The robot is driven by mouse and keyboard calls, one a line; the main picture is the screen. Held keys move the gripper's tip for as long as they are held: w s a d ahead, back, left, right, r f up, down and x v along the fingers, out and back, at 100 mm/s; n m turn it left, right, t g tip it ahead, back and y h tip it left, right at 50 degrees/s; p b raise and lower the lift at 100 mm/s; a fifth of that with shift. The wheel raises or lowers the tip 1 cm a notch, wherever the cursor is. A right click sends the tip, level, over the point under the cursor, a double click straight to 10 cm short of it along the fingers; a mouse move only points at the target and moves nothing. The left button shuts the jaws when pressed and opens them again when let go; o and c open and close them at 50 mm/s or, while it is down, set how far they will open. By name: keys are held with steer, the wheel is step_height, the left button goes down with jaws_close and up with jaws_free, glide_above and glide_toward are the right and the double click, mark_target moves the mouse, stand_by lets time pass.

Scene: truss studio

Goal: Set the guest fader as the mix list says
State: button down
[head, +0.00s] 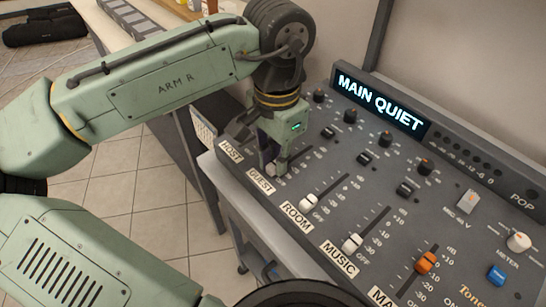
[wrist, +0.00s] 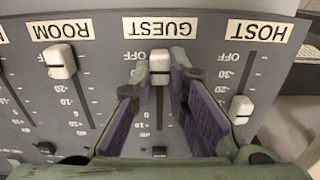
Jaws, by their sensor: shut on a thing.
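The guest fader (wrist: 160,62) has a pale cap at the OFF end of its slot, beside the "GUEST" label (wrist: 160,28) in the wrist view. My gripper (wrist: 156,84) reaches down over this slot, its purple-padded fingers on either side of the cap, shut on it. In the head view my gripper (head: 276,166) is low over the mixing desk (head: 330,165), by the "GUEST" label (head: 261,181), and mostly hides the cap. The display (head: 380,103) reads "MAIN QUIET". A small printed sheet (head: 203,130) hangs by the desk's left side; its text is too small to read.
The host fader (wrist: 240,108) stands partway along its slot on one side. The room fader (wrist: 60,62) is near OFF on the other. The music fader (head: 352,242), orange main fader (head: 426,262) and several knobs sit further right. Tiled floor lies left of the desk.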

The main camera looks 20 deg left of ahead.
mark_target(289, 162)
steer(key=w+d, duration=0.2)
steer(key=shift+w, duration=0.4)
steer(key=c, duration=1.6)
jaws_free()
steer(key=shift+o, duration=0.2)
step_height(289, 162, up, 12)
steer(key=shift+s, duration=0.1)
